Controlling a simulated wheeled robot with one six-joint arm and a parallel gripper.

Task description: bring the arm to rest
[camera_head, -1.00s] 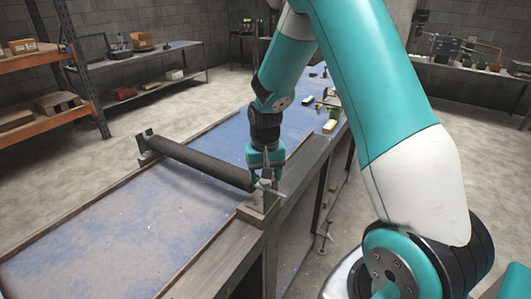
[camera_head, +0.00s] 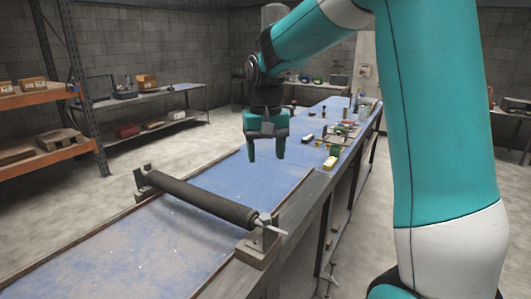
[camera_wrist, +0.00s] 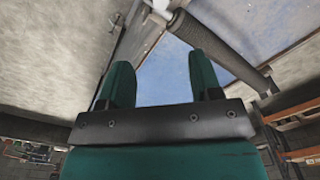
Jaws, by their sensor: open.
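My gripper (camera_head: 266,148) hangs over the blue bench top, fingers pointing down, open and empty. It is beyond the dark mesh tube and apart from it. The mesh tube (camera_head: 200,199) lies across the bench between two end supports, the near one (camera_head: 260,243) at the bench's right edge and the far one (camera_head: 143,180) at its left edge. In the wrist view the two teal fingers (camera_wrist: 159,82) stand apart with nothing between them. The tube (camera_wrist: 222,48) shows there past the fingertips at upper right.
The long bench (camera_head: 110,245) has a bare blue top in front of the tube. Several small items, including a yellow-ended block (camera_head: 331,163), lie on its far right part. Orange shelving (camera_head: 45,157) stands at left. A back table (camera_head: 180,116) holds boxes.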

